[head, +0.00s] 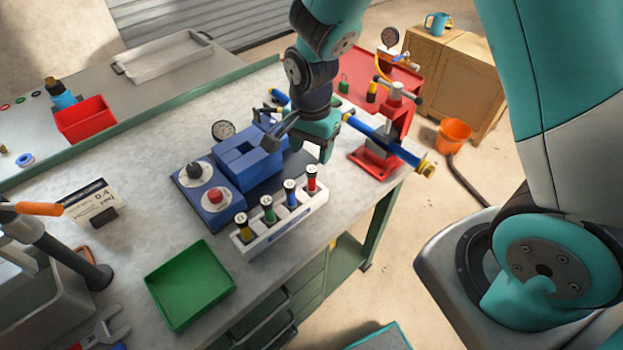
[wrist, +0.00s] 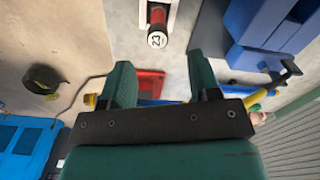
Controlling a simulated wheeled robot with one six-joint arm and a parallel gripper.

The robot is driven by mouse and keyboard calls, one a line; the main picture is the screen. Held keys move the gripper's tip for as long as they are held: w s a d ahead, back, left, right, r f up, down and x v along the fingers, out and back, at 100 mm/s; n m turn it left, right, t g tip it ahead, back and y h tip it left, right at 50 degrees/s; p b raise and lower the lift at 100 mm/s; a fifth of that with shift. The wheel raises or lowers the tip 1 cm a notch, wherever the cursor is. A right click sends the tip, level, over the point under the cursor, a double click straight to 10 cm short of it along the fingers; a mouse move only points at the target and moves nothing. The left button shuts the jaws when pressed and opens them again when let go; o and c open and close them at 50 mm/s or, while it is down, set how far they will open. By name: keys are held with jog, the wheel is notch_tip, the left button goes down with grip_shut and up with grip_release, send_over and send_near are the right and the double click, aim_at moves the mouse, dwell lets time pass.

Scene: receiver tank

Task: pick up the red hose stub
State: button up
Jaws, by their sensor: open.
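In the wrist view the red stub (wrist: 157,27) shows at the top, beyond and between my fingertips. My gripper (head: 327,153) is above the bench, behind the rack and apart from the stub. In the wrist view its two green fingers (wrist: 160,72) are spread with nothing held between them.
A blue block fixture (head: 245,160) stands behind-left of the rack. A red vise (head: 388,140) and a blue tube (head: 370,130) with yellow ends lie to the right. A green tray (head: 189,284) sits front-left.

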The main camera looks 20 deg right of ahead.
aim_at(312, 169)
notch_tip(312, 169, down, 3)
jog(key=shift+f, duration=0.2)
jog(key=shift+s+f+p, duration=0.15)
jog(key=shift+f+p, duration=1.15)
jog(key=shift+f, duration=1.4)
jog(key=c, duration=1)
jog(key=shift+r, duration=0.1)
jog(key=shift+c, duration=0.2)
